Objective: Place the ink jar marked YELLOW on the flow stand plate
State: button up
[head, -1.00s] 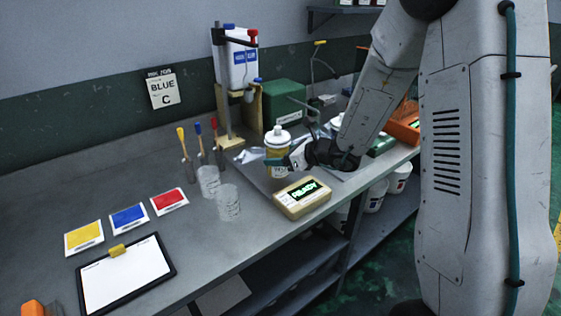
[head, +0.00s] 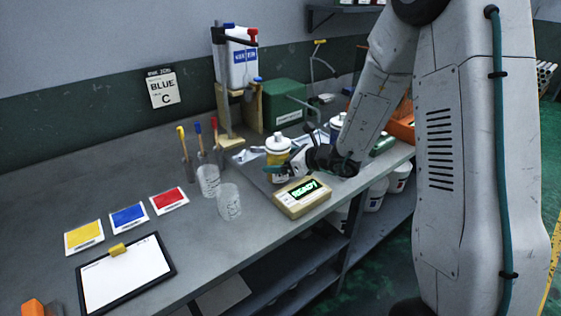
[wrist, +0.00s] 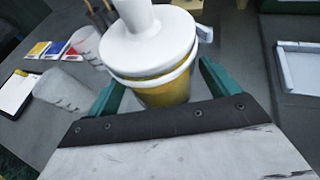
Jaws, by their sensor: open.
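A jar with a white cap and a yellow band (head: 277,171) stands upright near the front of the bench, behind the box reading READY. Its label text cannot be read. My gripper (head: 272,168) is at the jar from the right, with its green fingers open. In the wrist view the jar (wrist: 165,92) is between the spread fingers (wrist: 160,88); its base is hidden. A grey tray-like surface (head: 262,183) lies around the jar's foot. I cannot tell which surface is the flow stand plate.
The READY box (head: 302,197) sits just in front of the jar. Two clear beakers (head: 229,202) stand to the left. A tall dark post stand (head: 222,85) and a green box (head: 285,105) are behind. A clipboard (head: 125,275) and colour cards lie at left.

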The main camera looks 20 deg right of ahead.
jog(key=v, duration=1.1)
jog(key=shift+s+d+r, duration=0.1)
jog(key=shift+s+r, duration=0.05)
jog(key=shift+r, duration=0.05)
jog(key=s+a+r+n+g, duration=0.4)
jog(key=s+a+n, duration=0.2)
jog(key=s+n, duration=0.2)
jog(key=s+a+r+n+g, duration=0.5)
jog(key=s+a+n, duration=0.1)
jog(key=s+n, duration=0.25)
jog(key=s+d+r+n+h, duration=0.2)
jog(key=s+d+n+h, duration=0.6)
jog(key=s+n, duration=0.4)
jog(key=shift+s+r, duration=0.4)
jog(key=shift+s, duration=0.05)
